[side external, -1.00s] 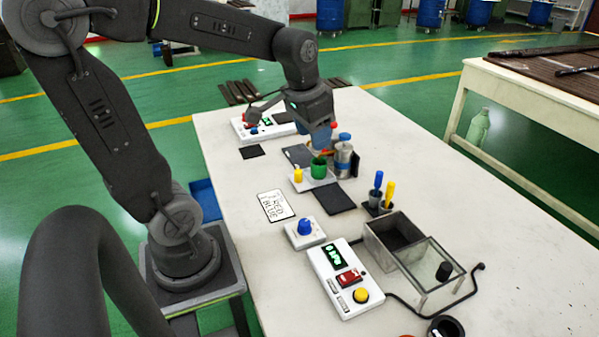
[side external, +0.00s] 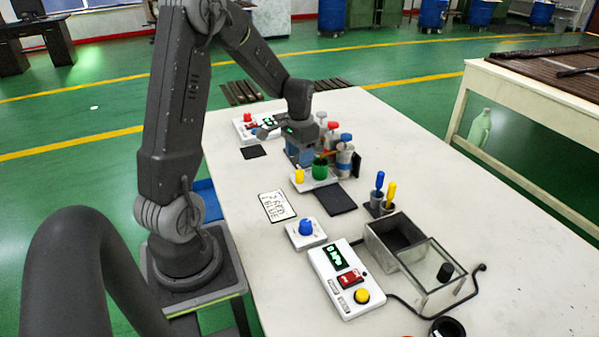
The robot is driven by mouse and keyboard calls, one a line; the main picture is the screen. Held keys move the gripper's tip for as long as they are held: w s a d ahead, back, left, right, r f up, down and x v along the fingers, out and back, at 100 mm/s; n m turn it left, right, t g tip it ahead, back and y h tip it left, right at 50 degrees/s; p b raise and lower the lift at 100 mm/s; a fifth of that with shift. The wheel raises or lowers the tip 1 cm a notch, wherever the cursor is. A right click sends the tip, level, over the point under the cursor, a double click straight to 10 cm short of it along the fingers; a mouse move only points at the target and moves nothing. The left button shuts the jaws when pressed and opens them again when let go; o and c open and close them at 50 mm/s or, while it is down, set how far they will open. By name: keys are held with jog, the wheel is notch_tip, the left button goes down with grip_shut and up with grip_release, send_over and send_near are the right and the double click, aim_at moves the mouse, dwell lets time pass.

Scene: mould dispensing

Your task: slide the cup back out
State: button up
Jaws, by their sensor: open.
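A small green cup (side external: 320,168) stands on a white base (side external: 317,183) near the middle of the table. A yellow knob (side external: 299,176) is on the left part of that base. My gripper (side external: 302,158) is open and pointing down, low just behind and to the left of the cup. Its fingers are partly hidden, and I cannot tell whether they touch the cup. The inside of the cup is too small to make out.
Capped bottles (side external: 345,160) stand close behind and right of the cup. A dark mat (side external: 337,200) and a written card (side external: 276,206) lie in front. A box with a blue knob (side external: 305,232) and a readout box (side external: 345,279) are nearer.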

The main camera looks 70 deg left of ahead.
aim_at(300, 172)
notch_tip(300, 172, down, 6)
jog(key=shift+f, duration=0.1)
dwell(0.4)
grip_shut()
dwell(0.3)
